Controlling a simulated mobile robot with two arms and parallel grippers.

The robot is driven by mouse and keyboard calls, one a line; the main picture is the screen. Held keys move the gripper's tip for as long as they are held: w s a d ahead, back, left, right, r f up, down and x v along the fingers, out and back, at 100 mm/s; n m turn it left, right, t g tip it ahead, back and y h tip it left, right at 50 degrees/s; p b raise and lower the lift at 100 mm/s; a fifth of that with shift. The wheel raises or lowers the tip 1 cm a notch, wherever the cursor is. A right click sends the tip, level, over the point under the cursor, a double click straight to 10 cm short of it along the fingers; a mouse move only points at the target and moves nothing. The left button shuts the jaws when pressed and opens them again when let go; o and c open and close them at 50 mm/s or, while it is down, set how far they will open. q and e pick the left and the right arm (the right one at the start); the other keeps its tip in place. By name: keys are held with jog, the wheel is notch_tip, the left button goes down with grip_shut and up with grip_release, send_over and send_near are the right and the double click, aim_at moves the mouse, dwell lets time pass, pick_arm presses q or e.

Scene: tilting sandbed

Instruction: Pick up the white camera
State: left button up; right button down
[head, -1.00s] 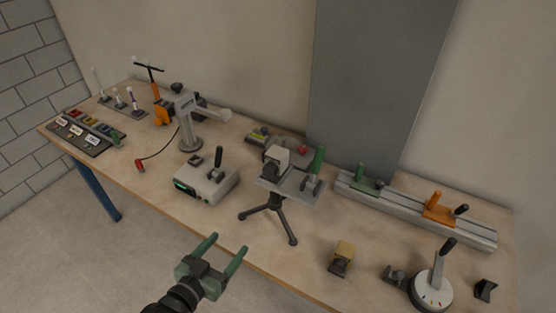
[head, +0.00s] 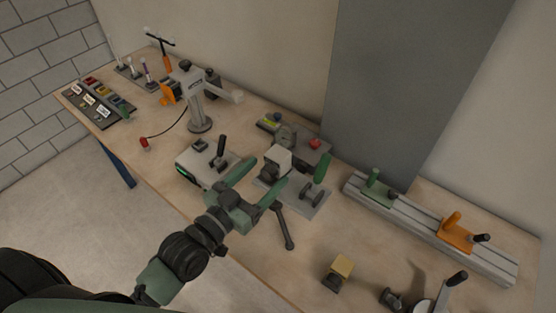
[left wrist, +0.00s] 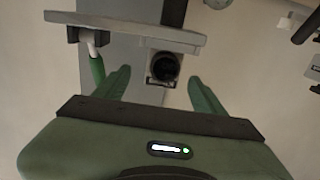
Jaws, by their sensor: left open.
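I cannot tell whether a finger touches the camera. My forearm and gripper hide part of the tripod. My right gripper is out of view.
A grey instrument box (head: 196,160) with a black lever stands left of the gripper. A rail (head: 420,228) lies farther right. A yellow-topped block (head: 341,268) sits near the front edge.

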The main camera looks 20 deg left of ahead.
aim_at(272, 164)
pick_arm(q)
jog(key=shift+w+d+r+p, duration=0.2)
jog(key=shift+w+p, duration=0.15)
jog(key=shift+w, duration=0.25)
jog(key=shift+w+d+r+p, duration=0.1)
jog(key=shift+w+r+p, duration=0.15)
jog(key=shift+w, duration=0.3)
jog(key=x, duration=0.2)
jog(key=shift+w+f+p, duration=0.25)
jog(key=shift+w+p, duration=0.05)
jog(key=shift+p, duration=0.1)
jog(key=shift+w+d+f, duration=0.15)
jog(key=shift+w, duration=0.1)
jog(key=shift+c, duration=0.3)
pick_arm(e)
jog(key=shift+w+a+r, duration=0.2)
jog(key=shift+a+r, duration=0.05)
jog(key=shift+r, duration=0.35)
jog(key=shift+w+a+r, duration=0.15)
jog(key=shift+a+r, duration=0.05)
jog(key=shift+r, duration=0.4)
pick_arm(q)
grip_shut()
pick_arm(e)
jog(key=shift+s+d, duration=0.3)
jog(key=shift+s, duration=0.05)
